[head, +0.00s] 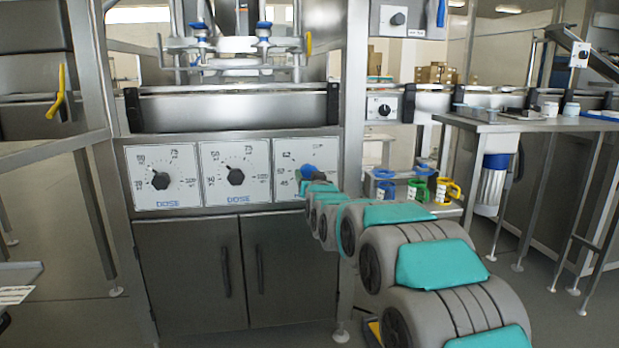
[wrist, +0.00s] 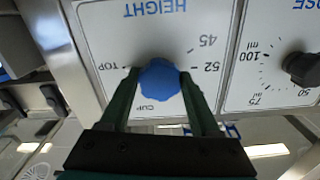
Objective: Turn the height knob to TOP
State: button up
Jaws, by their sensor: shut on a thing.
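The height knob (wrist: 160,83) is blue and sits on a white panel (wrist: 115,30) marked HEIGHT, 45, 52, CUP and TOP. The wrist view shows this lettering upside down. My gripper (wrist: 159,76) has one dark green finger on each side of the knob and is shut on it. I cannot tell which mark the knob points to. In the head view the blue knob (head: 307,171) shows at the right panel, with my gripper (head: 313,175) at it. My arm hides the lower right of that panel.
Two DOSE panels with black knobs (head: 160,181) (head: 236,176) are to the left of the height panel. Cabinet doors (head: 190,275) are below. Blue, green and yellow handled items (head: 420,189) stand on a shelf at the right, beyond my arm.

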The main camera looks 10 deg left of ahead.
jog(key=shift+f, duration=0.3)
jog(key=o, duration=1.4)
jog(key=shift+r, duration=0.2)
jog(key=shift+c, duration=0.2)
jog(key=shift+s+d+r, duration=0.15)
jog(key=shift+s+d, duration=0.05)
jog(key=shift+s, duration=0.5)
jog(key=v, duration=0.6)
jog(key=shift+s, duration=0.2)
jog(key=shift+d+p, duration=0.15)
jog(key=shift+p, duration=0.15)
